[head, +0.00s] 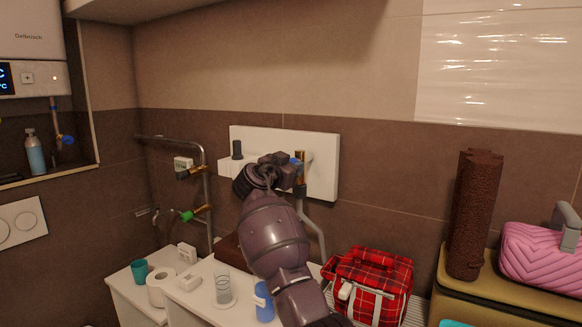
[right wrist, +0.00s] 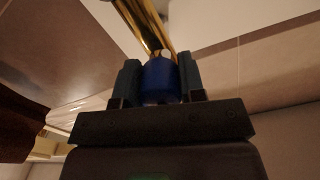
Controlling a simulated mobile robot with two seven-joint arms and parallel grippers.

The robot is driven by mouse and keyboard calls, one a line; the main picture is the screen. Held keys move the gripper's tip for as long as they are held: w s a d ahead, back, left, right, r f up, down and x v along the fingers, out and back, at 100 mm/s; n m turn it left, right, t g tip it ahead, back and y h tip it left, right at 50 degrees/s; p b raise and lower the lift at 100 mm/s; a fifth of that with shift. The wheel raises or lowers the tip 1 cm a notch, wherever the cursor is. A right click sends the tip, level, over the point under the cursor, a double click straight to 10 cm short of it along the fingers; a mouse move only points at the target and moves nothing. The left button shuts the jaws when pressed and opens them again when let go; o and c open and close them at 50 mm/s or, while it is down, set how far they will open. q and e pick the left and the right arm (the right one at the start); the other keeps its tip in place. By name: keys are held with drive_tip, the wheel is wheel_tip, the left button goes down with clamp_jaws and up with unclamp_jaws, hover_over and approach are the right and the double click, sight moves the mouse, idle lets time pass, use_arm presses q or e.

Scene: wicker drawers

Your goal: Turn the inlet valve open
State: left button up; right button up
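A brass valve body (head: 302,168) with a blue knob (head: 294,160) stands in front of the white wall panel. My right gripper (head: 291,170) is at this valve, and my arm covers part of it. In the right wrist view, the two fingers (right wrist: 160,82) lie on either side of the blue knob (right wrist: 160,80), with no clear gap, so the gripper looks shut on it. The brass pipe (right wrist: 143,25) runs up beyond the knob. No label shows on the valve. My left gripper is not in view.
A grey pipe (head: 207,190) with a green-handled valve (head: 188,215) is on the left. Another blue knob (head: 67,140) sits below the boiler (head: 30,35). Below my arm are a glass (head: 222,287), a blue bottle (head: 264,302) and a red plaid bag (head: 372,284).

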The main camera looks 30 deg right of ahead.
drive_tip(key=shift+c, duration=1)
